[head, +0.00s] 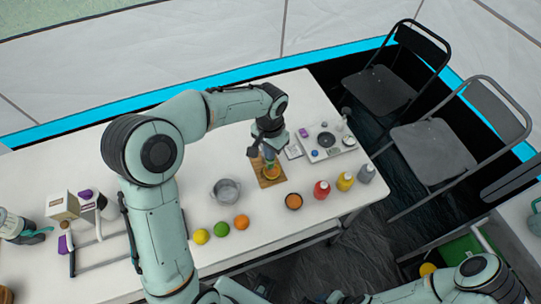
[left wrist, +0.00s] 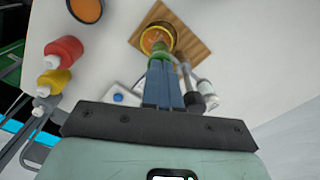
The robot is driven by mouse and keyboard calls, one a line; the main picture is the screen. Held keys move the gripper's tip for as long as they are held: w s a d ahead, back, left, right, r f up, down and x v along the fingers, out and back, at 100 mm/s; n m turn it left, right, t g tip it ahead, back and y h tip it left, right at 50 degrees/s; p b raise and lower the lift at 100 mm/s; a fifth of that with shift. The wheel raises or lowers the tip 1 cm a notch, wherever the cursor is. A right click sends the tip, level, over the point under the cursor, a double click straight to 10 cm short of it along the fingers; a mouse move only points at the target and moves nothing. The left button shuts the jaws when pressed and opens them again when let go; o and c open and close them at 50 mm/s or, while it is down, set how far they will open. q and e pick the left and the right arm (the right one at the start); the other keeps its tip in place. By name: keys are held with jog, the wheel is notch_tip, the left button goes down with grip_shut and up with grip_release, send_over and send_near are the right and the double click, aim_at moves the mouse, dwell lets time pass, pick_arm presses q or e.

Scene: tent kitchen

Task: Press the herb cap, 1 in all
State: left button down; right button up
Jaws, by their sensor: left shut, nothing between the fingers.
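A small green piece (left wrist: 159,52), which may be the herb cap, shows at the tips of my left gripper, over a round orange-yellow thing (left wrist: 150,35). That round thing rests on a wooden board (left wrist: 195,45), which also shows in the head view (head: 264,181). My left gripper (head: 268,158) points down over the board, its blue fingers (left wrist: 163,80) together with nothing between them. Whether the fingertips touch the green piece or are just above it I cannot tell. My right gripper is not in view; part of my right arm shows at the lower right.
A metal pot (head: 226,191) stands left of the board. A yellow fruit (head: 201,236), a green one (head: 221,229) and an orange (head: 241,222) lie in front. An orange bowl (head: 293,201), red bottle (head: 321,189) and yellow bottle (head: 345,181) stand right. A white tray (head: 325,142) lies behind.

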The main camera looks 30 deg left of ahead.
pick_arm(q)
jog(key=shift+f, duration=0.3)
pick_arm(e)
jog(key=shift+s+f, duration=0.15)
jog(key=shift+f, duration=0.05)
pick_arm(q)
jog(key=shift+r, duration=0.45)
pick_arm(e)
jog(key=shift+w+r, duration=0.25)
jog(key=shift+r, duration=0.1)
pick_arm(q)
jog(key=shift+w+r+p, duration=0.1)
jog(key=shift+r+p, duration=1.1)
jog(key=shift+r, duration=0.65)
jog(key=shift+r+p, duration=0.65)
jog(key=shift+r, duration=0.6)
jog(key=shift+f, duration=0.1)
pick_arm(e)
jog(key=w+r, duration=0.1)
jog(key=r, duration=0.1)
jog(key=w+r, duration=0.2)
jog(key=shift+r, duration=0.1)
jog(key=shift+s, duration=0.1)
